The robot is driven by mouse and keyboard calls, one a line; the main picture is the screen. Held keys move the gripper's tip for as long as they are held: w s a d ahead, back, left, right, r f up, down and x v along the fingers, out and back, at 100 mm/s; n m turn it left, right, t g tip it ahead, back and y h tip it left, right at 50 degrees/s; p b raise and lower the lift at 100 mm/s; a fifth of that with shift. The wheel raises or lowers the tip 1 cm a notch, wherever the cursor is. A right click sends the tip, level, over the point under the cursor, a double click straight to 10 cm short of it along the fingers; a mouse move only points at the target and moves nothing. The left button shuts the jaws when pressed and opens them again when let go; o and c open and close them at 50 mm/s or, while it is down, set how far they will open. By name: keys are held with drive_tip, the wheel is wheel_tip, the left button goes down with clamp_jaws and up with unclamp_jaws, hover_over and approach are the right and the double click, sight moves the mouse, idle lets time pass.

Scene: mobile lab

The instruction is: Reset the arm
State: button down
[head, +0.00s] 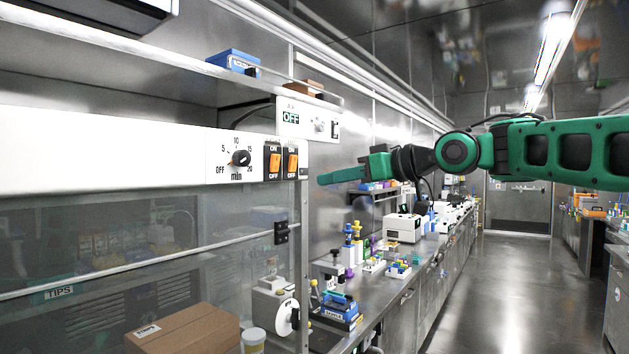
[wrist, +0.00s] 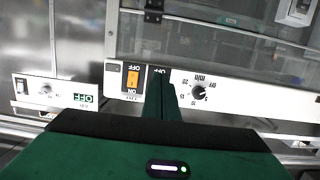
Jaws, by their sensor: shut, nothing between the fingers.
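My gripper (head: 322,180) is shut and empty. In the head view my green arm reaches in from the right, nearly level, and the fingers point left toward the hood's control panel (head: 120,150). In the wrist view my gripper (wrist: 158,72) shows as one closed green finger shape in front of the panel, between the orange switch (wrist: 133,76) and the timer knob (wrist: 198,91). In the head view the timer knob (head: 240,158) and two orange ON/OFF switches (head: 281,161) are in plain sight. I cannot tell whether the fingertips touch the panel.
Below the panel is a glass front, with a cardboard box (head: 182,330) behind it. A steel bench (head: 385,290) with pipettes, racks and a white device (head: 404,228) runs back below my arm. The aisle floor (head: 500,290) at the right is clear.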

drive_tip(key=shift+s+d+f, duration=0.15)
drive_tip(key=shift+s+d, duration=0.25)
drive_tip(key=shift+d, duration=0.2)
drive_tip(key=s+d+f+m+g+h, duration=0.1)
drive_tip(key=s+d+f+m+h, duration=0.35)
drive_tip(key=d+f, duration=0.75)
drive_tip(key=s+d+f+m+g+h, duration=0.1)
drive_tip(key=s+d+f+m+h, duration=0.4)
drive_tip(key=d+f, duration=0.65)
drive_tip(key=s+d+f+m+g+h, duration=0.1)
drive_tip(key=s+d+f+m+g, duration=0.1)
drive_tip(key=s+f, duration=0.4)
drive_tip(key=s+d+f+m+g+h, duration=0.1)
drive_tip(key=s+d+f+m+g, duration=0.2)
drive_tip(key=s, duration=1)
drive_tip(key=s+d+f+m+g+h, duration=0.1)
drive_tip(key=s+d+f+m+g, duration=0.1)
drive_tip(key=s+d+f, duration=0.3)
drive_tip(key=s+f, duration=0.4)
drive_tip(key=s, duration=0.1)
drive_tip(key=shift+f+g, duration=0.25)
drive_tip(key=shift+g, duration=0.05)
drive_tip(key=shift+m, duration=0.25)
